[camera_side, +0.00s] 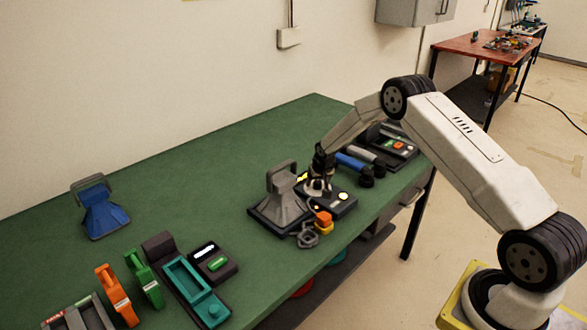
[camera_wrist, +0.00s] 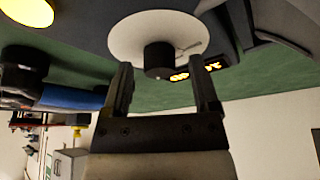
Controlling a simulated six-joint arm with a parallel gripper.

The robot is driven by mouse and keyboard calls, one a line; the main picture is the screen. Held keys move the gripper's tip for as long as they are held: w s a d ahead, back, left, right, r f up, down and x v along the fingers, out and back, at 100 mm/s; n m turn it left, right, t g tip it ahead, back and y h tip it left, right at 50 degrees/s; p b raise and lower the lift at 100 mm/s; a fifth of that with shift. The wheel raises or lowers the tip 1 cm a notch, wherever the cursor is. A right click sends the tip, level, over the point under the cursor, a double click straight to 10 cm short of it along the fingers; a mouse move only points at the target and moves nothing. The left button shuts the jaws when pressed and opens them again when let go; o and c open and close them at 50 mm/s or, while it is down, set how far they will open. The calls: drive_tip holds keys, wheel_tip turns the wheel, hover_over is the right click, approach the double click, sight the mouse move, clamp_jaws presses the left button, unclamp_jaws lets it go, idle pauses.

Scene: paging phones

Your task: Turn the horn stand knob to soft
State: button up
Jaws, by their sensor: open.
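The horn stand shows in the side view as a grey horn (camera_side: 283,178) on a dark base. Right beside it is a dark panel with a white dial and a round pale yellow button (camera_side: 343,196). In the wrist view the black knob (camera_wrist: 158,58) sits at the middle of the white dial (camera_wrist: 133,32). A thin mark shows on the dial to the knob's right. Lit orange lettering (camera_wrist: 212,66) beside it is partly hidden, and I cannot read it fully. My gripper (camera_wrist: 165,72) is open, with one finger on each side of the knob; contact is not clear. My gripper (camera_side: 319,187) hides the knob in the side view.
Blue and grey handles (camera_side: 350,161) and a dark phone unit (camera_side: 395,142) lie close behind my gripper. An orange and yellow block (camera_side: 323,222) and a grey ring-shaped piece (camera_side: 308,236) are in front. A blue horn stand (camera_side: 103,208) is far left. The green table (camera_side: 190,190) is clear between.

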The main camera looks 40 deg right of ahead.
drive_tip(key=shift+f, duration=0.1)
drive_tip(key=shift+c, duration=0.2)
clamp_jaws()
drive_tip(key=shift+n+y, duration=0.3)
drive_tip(key=shift+n, duration=0.6)
drive_tip(key=shift+d+n+y, duration=0.1)
drive_tip(key=shift+n+y, duration=0.6)
drive_tip(key=shift+n, duration=1.1)
drive_tip(key=shift+d+n+y, duration=0.1)
drive_tip(key=shift+n+y, duration=0.9)
drive_tip(key=shift+n, duration=1.6)
drive_tip(key=n+y, duration=0.1)
drive_tip(key=n, duration=0.3)
drive_tip(key=shift+g, duration=0.4)
drive_tip(key=n+g+y, duration=0.1)
drive_tip(key=n, duration=0.4)
drive_tip(key=shift+w+d, duration=0.1)
drive_tip(key=shift+n+g+y, duration=0.3)
drive_tip(key=shift+n, duration=0.1)
